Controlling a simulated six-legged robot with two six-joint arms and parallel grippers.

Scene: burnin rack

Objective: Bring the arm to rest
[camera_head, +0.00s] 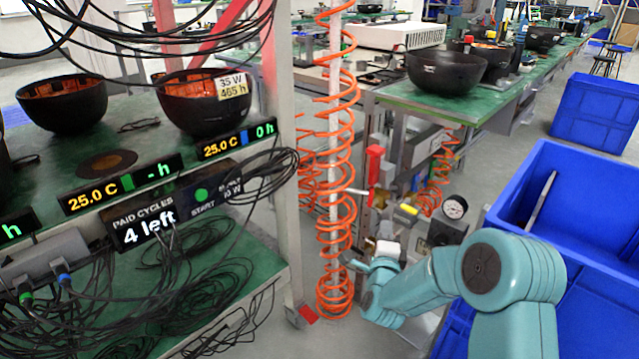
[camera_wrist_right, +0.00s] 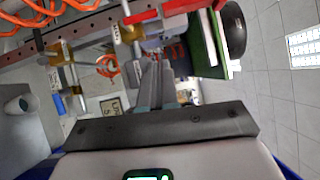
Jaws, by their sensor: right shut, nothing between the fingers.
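My right arm, teal, comes in from the lower right of the head view and reaches left and forward. Its gripper (camera_head: 362,262) is small in this view, in front of the orange coiled hose and beside the valve and gauge fittings. In the right wrist view the fingers (camera_wrist_right: 155,85) are together with nothing between them. Beyond them, piping fittings and a green-edged shelf show. My left gripper is in neither view.
An orange coiled hose (camera_head: 335,150) hangs by the rack post. The rack (camera_head: 240,285) at left holds black bowls, displays and loose cables. A pressure gauge (camera_head: 455,207) sits near my arm. Blue crates (camera_head: 560,190) stand at right. A green bench (camera_head: 480,105) runs behind.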

